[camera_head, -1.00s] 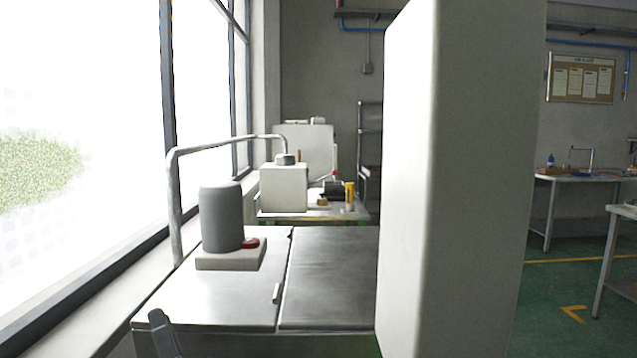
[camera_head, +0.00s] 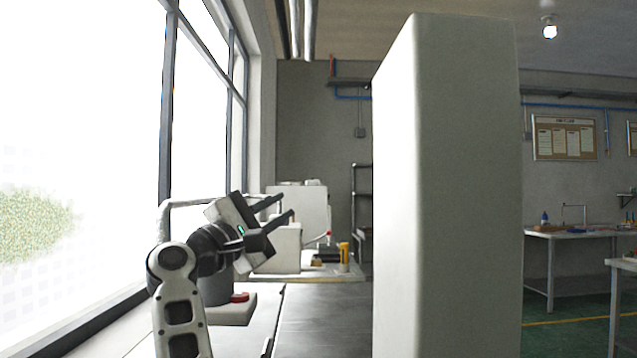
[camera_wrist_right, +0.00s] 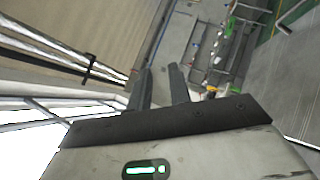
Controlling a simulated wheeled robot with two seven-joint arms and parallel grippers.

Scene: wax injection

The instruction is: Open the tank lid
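The tank's flat steel top (camera_head: 325,315) is low in the head view, cut off by the bottom edge. A seam separates its left panel (camera_head: 240,341) from the right one, and a small handle (camera_head: 267,347) shows on the left panel by the seam. My right gripper (camera_head: 286,206) is raised above the left panel, clear of the handle. Its two fingers are apart with nothing between them; they also show apart in the right wrist view (camera_wrist_right: 159,82). My left gripper is not in view.
A grey cylinder (camera_head: 216,290) on a pale base with a red knob (camera_head: 239,297) stands on the left panel, partly behind my right arm. A bent pipe (camera_head: 180,203) rises behind. A tall white block (camera_head: 440,200) borders the top on the right. Windows line the left.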

